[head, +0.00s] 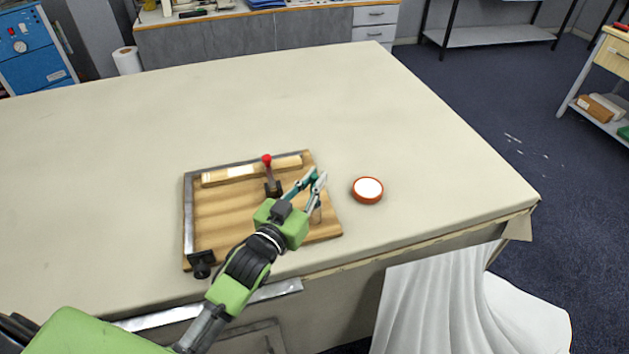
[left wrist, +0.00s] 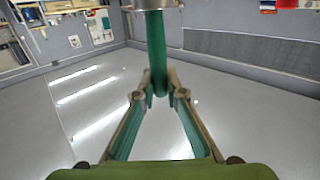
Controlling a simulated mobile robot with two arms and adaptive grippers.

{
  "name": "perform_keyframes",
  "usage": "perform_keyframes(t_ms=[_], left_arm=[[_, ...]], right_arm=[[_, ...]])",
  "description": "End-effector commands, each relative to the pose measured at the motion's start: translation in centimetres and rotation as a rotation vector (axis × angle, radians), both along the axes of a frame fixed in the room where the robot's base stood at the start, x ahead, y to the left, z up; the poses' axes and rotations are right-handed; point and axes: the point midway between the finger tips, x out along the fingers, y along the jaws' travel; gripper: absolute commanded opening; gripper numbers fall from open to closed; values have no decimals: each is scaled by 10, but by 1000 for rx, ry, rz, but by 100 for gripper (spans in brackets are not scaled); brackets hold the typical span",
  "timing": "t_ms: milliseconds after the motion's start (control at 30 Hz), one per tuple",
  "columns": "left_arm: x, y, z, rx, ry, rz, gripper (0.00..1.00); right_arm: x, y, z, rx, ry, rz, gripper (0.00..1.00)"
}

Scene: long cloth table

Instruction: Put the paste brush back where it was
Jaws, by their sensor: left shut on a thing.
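My left gripper (head: 318,177) reaches over the right part of a wooden board (head: 225,215) on the table. In the left wrist view its fingers (left wrist: 158,95) are shut on a green handle (left wrist: 156,50) with a metal collar at the top edge, which looks like the paste brush. The brush's bristles are out of that view, and in the head view the brush is hard to make out at the fingertips. A round orange-red pot (head: 367,198) with a white top stands just right of the board, apart from the gripper. My right gripper is not in view.
The board carries a light wooden strip (head: 225,177), a red-knobbed lever (head: 267,160) and a black clamp (head: 202,258) at its front left corner. The cream tabletop (head: 380,110) is clear behind and right of the board. White cloth (head: 440,300) hangs in front.

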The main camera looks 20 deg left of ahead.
Motion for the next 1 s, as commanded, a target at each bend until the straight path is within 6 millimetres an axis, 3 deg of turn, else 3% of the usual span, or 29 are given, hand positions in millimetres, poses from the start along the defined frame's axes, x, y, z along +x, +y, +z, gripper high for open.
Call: perform_keyframes(t_ms=[433,467,500,900,1000], left_arm=[[0,0,-10,0,-1,0,0],[0,0,-9,0,-1,0,19],[0,0,-8,0,-1,0,28],[0,0,-3,0,-2,0,28],[-10,2,-8,0,0,0,28]], right_arm=[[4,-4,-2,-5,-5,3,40],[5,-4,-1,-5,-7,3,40],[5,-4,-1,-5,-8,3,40],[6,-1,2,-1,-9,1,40],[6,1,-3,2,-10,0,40]])
